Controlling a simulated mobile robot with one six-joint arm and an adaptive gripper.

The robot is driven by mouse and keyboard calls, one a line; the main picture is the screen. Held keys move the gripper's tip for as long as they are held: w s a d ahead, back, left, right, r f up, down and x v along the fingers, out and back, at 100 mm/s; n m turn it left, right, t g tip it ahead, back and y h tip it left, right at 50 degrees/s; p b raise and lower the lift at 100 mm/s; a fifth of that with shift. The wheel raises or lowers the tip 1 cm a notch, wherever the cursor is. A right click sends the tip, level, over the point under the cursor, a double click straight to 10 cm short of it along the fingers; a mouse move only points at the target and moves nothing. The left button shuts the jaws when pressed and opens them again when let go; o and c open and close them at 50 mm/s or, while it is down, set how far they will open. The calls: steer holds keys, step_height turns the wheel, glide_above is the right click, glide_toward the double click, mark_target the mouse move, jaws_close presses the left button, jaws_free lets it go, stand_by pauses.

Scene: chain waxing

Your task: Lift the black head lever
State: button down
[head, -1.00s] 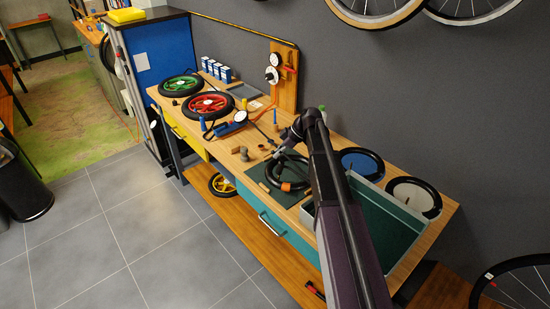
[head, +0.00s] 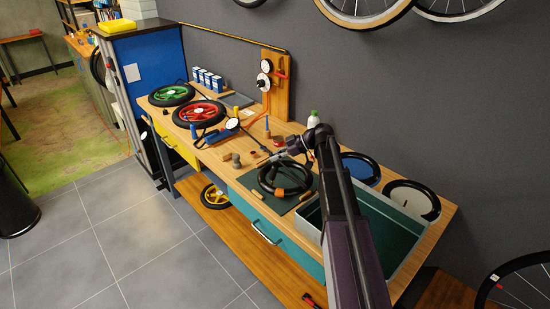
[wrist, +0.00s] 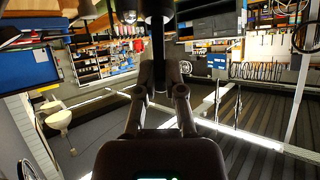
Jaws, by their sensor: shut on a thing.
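The blue foot pump (head: 222,131) with its round white gauge (head: 232,123) lies mid-bench in the head view. A thin dark hose runs from it toward my gripper (head: 272,157), which is low over the bench beside the black tyre (head: 284,179). In the wrist view my gripper (wrist: 159,92) is shut on a slender dark piece (wrist: 157,45), seemingly the black head lever. The piece stretches upward in the picture from between the fingertips. The lever is too small in the head view to tell its angle.
The tyre lies on a dark green mat (head: 312,183). A grey-teal tray (head: 380,228) stands at right. Small cork-like pieces (head: 233,160) stand left of the gripper. Red (head: 199,112) and green (head: 171,94) wheels lie farther left.

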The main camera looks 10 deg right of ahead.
steer(key=c, duration=0.7)
jaws_free()
steer(key=shift+o, duration=0.2)
steer(key=shift+a+p, duration=0.1)
steer(key=shift+p, duration=0.3)
